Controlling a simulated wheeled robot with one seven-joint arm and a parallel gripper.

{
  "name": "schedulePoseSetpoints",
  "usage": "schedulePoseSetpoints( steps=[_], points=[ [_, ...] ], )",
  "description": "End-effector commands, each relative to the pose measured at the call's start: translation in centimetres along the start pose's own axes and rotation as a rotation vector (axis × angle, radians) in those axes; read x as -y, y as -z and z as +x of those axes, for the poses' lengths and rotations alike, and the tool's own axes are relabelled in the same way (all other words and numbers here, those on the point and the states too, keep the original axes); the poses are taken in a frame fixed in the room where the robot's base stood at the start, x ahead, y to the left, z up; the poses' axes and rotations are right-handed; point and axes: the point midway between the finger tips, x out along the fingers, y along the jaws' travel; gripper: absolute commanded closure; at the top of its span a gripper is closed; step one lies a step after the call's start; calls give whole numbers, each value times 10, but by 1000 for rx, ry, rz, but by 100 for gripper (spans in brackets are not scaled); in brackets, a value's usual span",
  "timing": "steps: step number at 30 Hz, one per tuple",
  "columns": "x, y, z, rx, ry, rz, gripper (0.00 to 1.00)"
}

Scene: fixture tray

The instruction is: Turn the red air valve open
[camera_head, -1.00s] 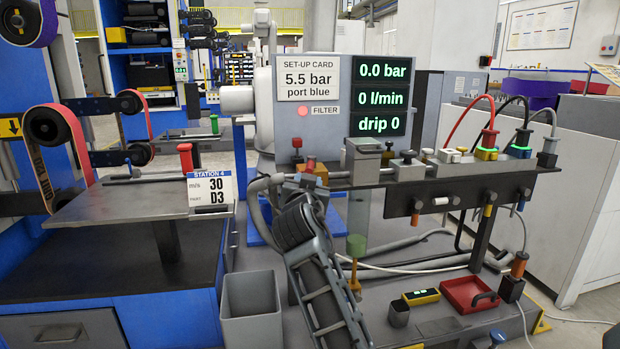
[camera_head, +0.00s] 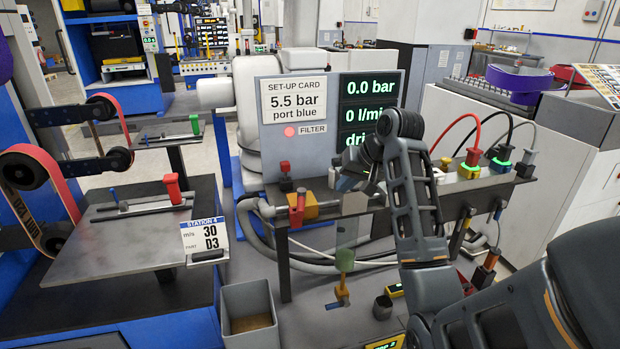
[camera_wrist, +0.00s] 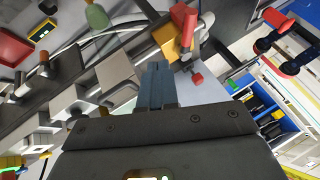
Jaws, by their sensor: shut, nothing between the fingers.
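The red air valve (camera_head: 297,208) is a red lever on a yellow-orange block at the left end of the grey rail. In the wrist view the red lever (camera_wrist: 187,24) lies just beyond my fingertips and slightly right, beside its yellow block (camera_wrist: 164,37). My gripper (camera_wrist: 157,66) is shut with nothing between its fingers, and it looks apart from the lever. In the head view my gripper (camera_head: 345,183) is to the right of the valve, over the rail, hiding part of the rail's fittings.
The display panel (camera_head: 268,130) stands behind the rail, reading 0.0 bar; my arm covers its lower lines. A small red knob (camera_head: 285,167) stands behind the valve. Red, black and grey hoses run from connectors at right. A grey bin (camera_head: 225,300) stands below left.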

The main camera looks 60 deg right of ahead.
Motion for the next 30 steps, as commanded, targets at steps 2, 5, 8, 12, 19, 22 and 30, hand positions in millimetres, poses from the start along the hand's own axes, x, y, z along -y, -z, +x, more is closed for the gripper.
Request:
schedulePoseSetpoints(
  steps=[2,5,8,12,19,22,30],
  points=[
    [-1,2,-15,31,16,-12,100],
    [-2,0,-16,50,26,-23,100],
    [-2,-2,-7,56,28,-24,100],
    [-2,-3,14,55,26,-22,100],
    [-1,-6,60,54,26,-22,100],
    [0,-6,79,54,26,-22,100],
    [26,-9,100,50,26,-23,100]
  ],
)
